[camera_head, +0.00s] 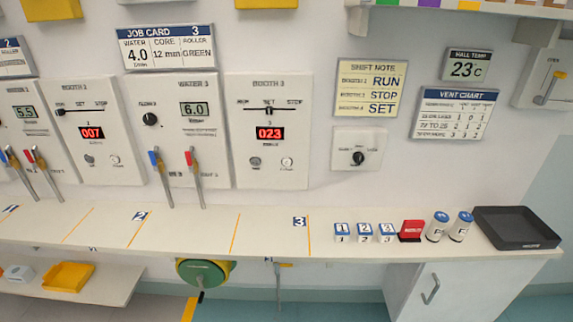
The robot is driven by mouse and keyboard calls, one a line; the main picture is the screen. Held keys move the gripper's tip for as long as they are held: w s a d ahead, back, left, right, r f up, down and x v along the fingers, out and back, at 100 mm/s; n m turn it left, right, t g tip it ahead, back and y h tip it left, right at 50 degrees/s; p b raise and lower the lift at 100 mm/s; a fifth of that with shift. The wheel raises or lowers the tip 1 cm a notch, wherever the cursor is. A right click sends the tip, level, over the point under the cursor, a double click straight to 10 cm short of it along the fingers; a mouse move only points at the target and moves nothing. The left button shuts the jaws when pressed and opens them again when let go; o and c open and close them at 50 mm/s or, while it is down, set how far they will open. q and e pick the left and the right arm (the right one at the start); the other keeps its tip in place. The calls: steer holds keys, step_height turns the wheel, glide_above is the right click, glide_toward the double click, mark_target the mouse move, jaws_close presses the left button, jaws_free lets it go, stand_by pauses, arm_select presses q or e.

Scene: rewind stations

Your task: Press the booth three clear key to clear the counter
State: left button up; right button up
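The booth three panel (268,185) is on the wall at the middle, with a RUN, SET, STOP slider (269,111) whose pointer stands near the middle, at SET. Its red counter display (269,133) reads 023. Below the display are a dark round control (255,162) on the left and a pale round key (287,162) on the right; their small labels are too blurred to read, so I cannot tell which is the clear key. Neither of my grippers is in view.
Left of it are the water 3 panel (218,160), reading 6.0 with two levers, and another booth panel (95,175) reading 007. The counter shelf (270,225) runs below, clear under booth three. Numbered blocks (364,230), a red block (411,230) and a black tray (515,228) stand right.

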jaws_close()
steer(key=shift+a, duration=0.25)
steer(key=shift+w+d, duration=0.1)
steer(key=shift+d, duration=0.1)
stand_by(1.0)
